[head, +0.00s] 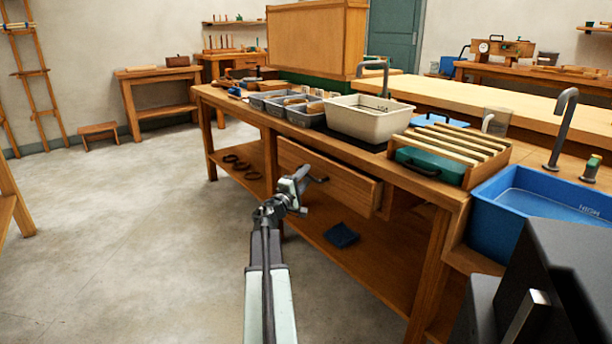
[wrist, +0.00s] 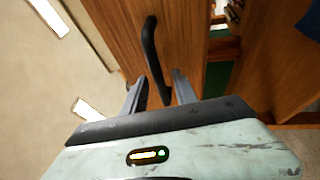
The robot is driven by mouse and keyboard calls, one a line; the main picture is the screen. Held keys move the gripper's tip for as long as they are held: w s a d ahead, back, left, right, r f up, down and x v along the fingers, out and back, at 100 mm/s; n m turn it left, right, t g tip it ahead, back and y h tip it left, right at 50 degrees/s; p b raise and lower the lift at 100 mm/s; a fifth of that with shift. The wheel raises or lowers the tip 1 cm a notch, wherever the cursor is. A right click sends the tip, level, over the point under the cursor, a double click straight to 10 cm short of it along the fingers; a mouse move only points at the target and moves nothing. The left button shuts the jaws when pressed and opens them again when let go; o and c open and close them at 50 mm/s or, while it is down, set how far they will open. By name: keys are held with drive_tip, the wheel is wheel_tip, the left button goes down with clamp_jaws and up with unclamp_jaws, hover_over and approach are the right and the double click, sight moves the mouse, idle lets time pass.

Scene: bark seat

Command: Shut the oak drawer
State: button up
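The oak drawer (head: 345,185) is under the workbench top, its front standing out from the bench frame, so it is partly open. Its dark bar handle (head: 317,179) is on the front, partly hidden by my gripper (head: 299,184). In the wrist view the drawer front (wrist: 118,32) fills the upper middle, with the handle (wrist: 150,45) running down towards the fingers. My gripper (wrist: 159,92) is open there, its two fingers apart with the handle's lower end seen between them. I cannot tell whether they touch it.
The workbench (head: 445,200) carries grey bins (head: 305,117), a cream basin (head: 362,122) and a slatted wooden rack (head: 450,152). A blue sink (head: 525,205) is at the right. A blue tray (head: 341,235) lies on the lower shelf.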

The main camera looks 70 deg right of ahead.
drive_tip(key=shift+d+r, duration=0.1)
drive_tip(key=shift+d, duration=0.3)
clamp_jaws()
idle(1.1)
